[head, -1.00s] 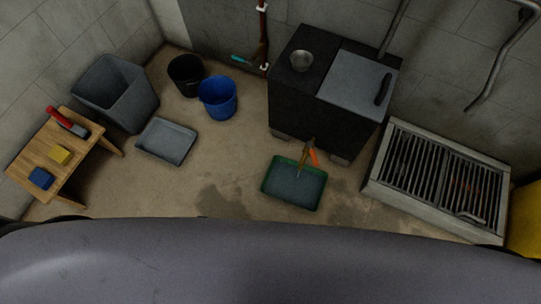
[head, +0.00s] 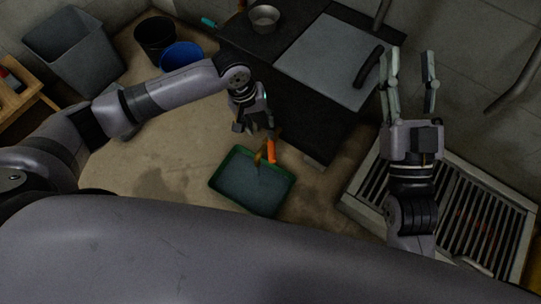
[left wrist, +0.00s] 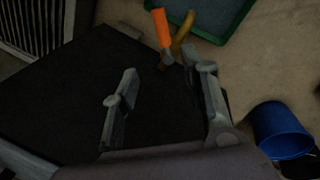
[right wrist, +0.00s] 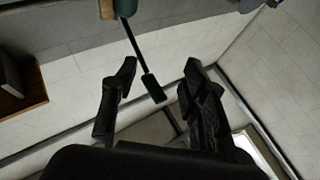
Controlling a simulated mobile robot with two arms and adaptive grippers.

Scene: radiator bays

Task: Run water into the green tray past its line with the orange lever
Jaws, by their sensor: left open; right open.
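The green tray (head: 238,200) lies on the floor in front of the black cabinet, its inside grey-blue. I cannot tell its water level or make out its line. A brass tap (head: 259,158) reaches over the tray's far edge, with the orange lever (head: 271,150) beside it. My left gripper (head: 257,128) is open just above and behind the lever, apart from it. In the left wrist view the lever (left wrist: 162,28) and tap (left wrist: 183,32) stand just beyond the open fingers (left wrist: 162,66). My right gripper (head: 409,68) is open and empty, raised at the right.
The black cabinet (head: 290,110) carries a metal bowl (head: 264,18) and a grey lid with a dark handle (head: 368,66). A slatted grate (head: 470,215) stands at the right. A blue bucket (head: 182,55) and a grey bin (head: 75,48) stand behind my left arm. Floor left of the tray is clear.

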